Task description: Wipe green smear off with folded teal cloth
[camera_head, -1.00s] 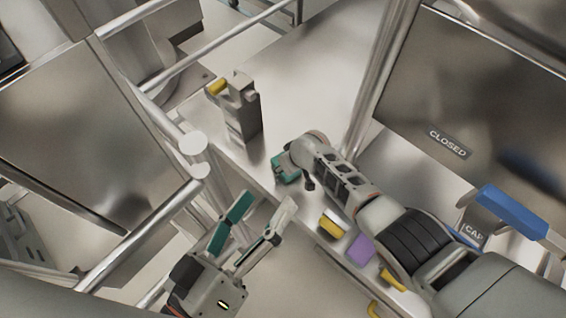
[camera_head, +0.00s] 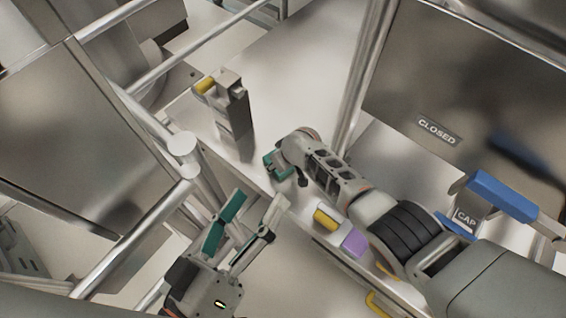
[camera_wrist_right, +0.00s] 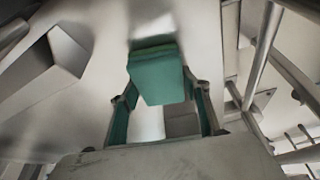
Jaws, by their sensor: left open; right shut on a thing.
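The folded teal cloth (camera_wrist_right: 160,75) is a thick block between the fingers of my right gripper (camera_wrist_right: 162,92) in the right wrist view. Its far edge lies close to the pale metal surface; I cannot tell whether it touches. In the head view my right gripper (camera_head: 283,160) is over the counter (camera_head: 285,75), near its front edge, with a bit of teal showing at its tip. My left gripper (camera_head: 246,217) is open and empty in front of the counter, with a teal pad on its finger.
A grey upright block (camera_head: 234,115) with a yellow piece stands left of my right gripper. A yellow block (camera_head: 326,218) and a purple block (camera_head: 354,242) lie near the front edge beside my right arm. Metal rails surround the counter. Its back middle is clear.

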